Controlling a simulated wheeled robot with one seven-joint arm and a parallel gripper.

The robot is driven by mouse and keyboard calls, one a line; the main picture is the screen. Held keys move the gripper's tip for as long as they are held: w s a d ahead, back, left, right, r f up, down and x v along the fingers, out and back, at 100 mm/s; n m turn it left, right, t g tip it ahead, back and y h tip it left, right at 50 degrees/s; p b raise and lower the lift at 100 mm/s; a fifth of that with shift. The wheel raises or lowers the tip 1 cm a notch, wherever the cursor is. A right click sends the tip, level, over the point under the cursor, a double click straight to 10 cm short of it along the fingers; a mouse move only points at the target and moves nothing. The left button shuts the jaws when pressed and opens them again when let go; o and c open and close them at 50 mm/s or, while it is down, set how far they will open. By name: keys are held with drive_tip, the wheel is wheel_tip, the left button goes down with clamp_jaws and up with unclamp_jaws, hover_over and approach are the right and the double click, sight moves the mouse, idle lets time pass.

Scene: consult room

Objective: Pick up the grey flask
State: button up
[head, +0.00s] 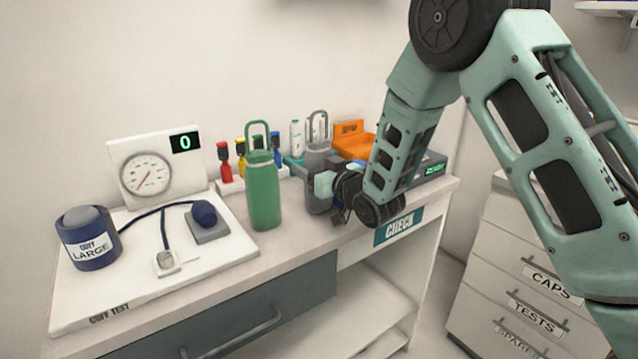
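The grey flask (317,160) stands upright on the desk in the head view, with a loop handle on top. It is right of a green flask (263,190) of similar shape. My gripper (333,199) is low at the right side of the grey flask and overlaps its lower right part in the picture. The fingers are small and partly hidden, so I cannot tell whether they touch the flask or how far apart they are.
Colored bottles (241,158) and an orange tray (353,143) stand behind the flasks. A cuff test board (110,305) with a gauge, cuff and bulb fills the desk's left side. A drawer cabinet (500,240) stands at the right.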

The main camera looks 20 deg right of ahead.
drive_tip(key=c, duration=0.4)
drive_tip(key=shift+r, duration=0.1)
